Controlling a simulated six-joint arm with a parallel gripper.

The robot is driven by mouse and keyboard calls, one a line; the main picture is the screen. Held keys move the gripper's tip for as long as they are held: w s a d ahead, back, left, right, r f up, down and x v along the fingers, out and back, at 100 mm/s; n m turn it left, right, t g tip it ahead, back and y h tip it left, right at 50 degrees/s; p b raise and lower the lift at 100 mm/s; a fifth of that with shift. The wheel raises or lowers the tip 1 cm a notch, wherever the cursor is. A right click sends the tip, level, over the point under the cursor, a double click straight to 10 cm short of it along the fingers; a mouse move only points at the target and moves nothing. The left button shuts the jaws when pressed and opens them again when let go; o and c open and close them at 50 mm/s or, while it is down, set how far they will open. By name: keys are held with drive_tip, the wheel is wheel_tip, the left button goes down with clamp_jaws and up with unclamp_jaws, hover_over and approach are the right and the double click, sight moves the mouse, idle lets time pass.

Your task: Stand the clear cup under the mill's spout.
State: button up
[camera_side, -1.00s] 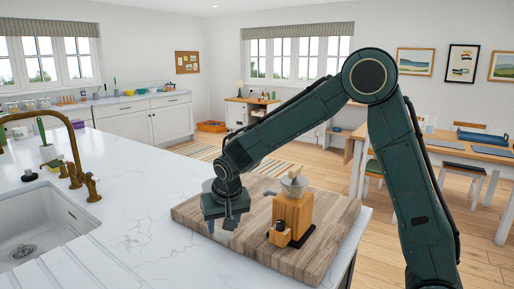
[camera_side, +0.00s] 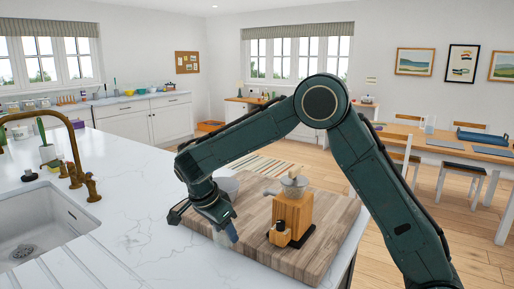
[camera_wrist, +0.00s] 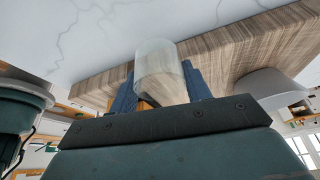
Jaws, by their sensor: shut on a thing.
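The clear cup (camera_wrist: 158,62) is between the two blue fingers of my gripper (camera_wrist: 160,84) in the wrist view, and the fingers are shut on its sides. In the side view my gripper (camera_side: 224,228) is tilted, low over the left part of the board, with the cup (camera_side: 232,233) faintly visible at its fingers. The wooden mill (camera_side: 292,212) stands upright on the board to the right, apart from the cup. Its metal top and a dark knob low on its front show. I cannot tell whether the cup touches the board.
The wooden board (camera_side: 285,258) lies on the white marble counter (camera_side: 130,225). A pale round vessel (camera_side: 228,186) is behind my gripper. The sink (camera_side: 40,235) and brass tap (camera_side: 72,172) are at the left. The board's front part is clear.

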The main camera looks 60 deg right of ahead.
drive_tip(key=m, duration=0.2)
drive_tip(key=a+m+g, duration=0.1)
drive_tip(key=m, duration=0.1)
drive_tip(key=m+g+y, duration=0.1)
drive_tip(key=m, duration=0.1)
drive_tip(key=shift+s+a+r, duration=0.15)
drive_tip(key=shift+s+a, duration=0.15)
drive_tip(key=shift+s, duration=0.1)
drive_tip(key=shift+s+a+r+m+g+y, duration=0.1)
drive_tip(key=shift+s+a+m+g+y, duration=0.15)
drive_tip(key=shift+m, duration=0.65)
drive_tip(key=shift+a+m+g+y, duration=0.15)
drive_tip(key=shift+a+m+y, duration=0.15)
drive_tip(key=shift+m, duration=0.6)
drive_tip(key=shift+s+a+r+m+g+y, duration=0.1)
drive_tip(key=shift+s+a+m+g+y, duration=0.15)
drive_tip(key=shift+m, duration=0.65)
drive_tip(key=shift+w, duration=0.1)
drive_tip(key=d, duration=1.4)
drive_tip(key=shift+d, duration=0.1)
drive_tip(key=d, duration=0.3)
drive_tip(key=shift+d, duration=0.4)
drive_tip(key=shift+f, duration=0.8)
drive_tip(key=shift+f, duration=0.1)
